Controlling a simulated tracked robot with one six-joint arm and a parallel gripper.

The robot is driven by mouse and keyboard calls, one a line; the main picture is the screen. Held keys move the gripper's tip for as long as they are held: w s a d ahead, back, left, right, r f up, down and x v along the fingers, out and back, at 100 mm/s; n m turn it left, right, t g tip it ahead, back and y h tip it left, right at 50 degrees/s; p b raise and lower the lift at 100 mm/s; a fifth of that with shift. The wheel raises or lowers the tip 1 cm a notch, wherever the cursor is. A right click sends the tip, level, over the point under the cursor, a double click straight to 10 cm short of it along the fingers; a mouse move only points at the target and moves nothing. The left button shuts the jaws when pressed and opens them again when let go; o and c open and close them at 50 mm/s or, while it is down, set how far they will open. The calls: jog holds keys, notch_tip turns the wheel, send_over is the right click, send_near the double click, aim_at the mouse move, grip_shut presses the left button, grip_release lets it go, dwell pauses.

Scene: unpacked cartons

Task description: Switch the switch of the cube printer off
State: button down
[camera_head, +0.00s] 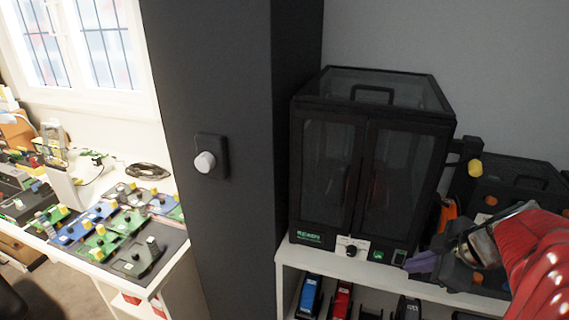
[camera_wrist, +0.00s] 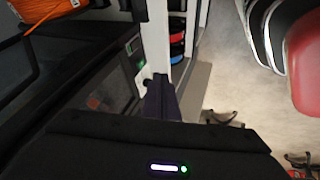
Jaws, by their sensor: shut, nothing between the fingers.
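The cube printer (camera_head: 370,165) is a black enclosure with dark glass doors, standing on a white shelf. Along its lower front are a white panel with a round knob (camera_head: 350,249), a small green-lit switch (camera_head: 378,254) and a small dark display (camera_head: 398,256). My gripper (camera_head: 408,264) has purple fingers, shut and empty, just right of the display and in front of the printer. In the wrist view, my gripper (camera_wrist: 160,82) points along the printer's front, with the green-lit switch (camera_wrist: 141,65) just beyond the fingertips. I cannot tell whether they touch anything.
The white shelf (camera_head: 300,257) holds coloured spools or boxes below the printer. A dark pillar with a white knob (camera_head: 205,162) stands to the left. A second black machine (camera_head: 515,190) and an orange coil (camera_wrist: 45,22) are beside the printer. A workbench with coloured boards (camera_head: 110,235) is farther left.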

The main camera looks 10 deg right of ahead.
aim_at(399, 259)
jog(key=shift+s+d+f+n, duration=0.2)
jog(key=shift+s+d, duration=0.25)
jog(key=shift+d, duration=0.25)
jog(key=shift+s+d+f+n, duration=0.1)
jog(key=shift+s+d+n, duration=0.1)
jog(key=shift+s+d, duration=0.35)
jog(key=shift+d, duration=0.1)
jog(key=shift+w, duration=0.1)
jog(key=x, duration=0.3)
jog(key=w+d+x, duration=0.1)
jog(key=x, duration=0.3)
jog(key=d+r+x, duration=0.1)
jog(key=x, duration=0.3)
jog(key=shift+w+f, duration=0.25)
jog(key=shift+w, duration=0.2)
jog(key=shift+w+d, duration=0.3)
jog(key=shift+w, duration=0.15)
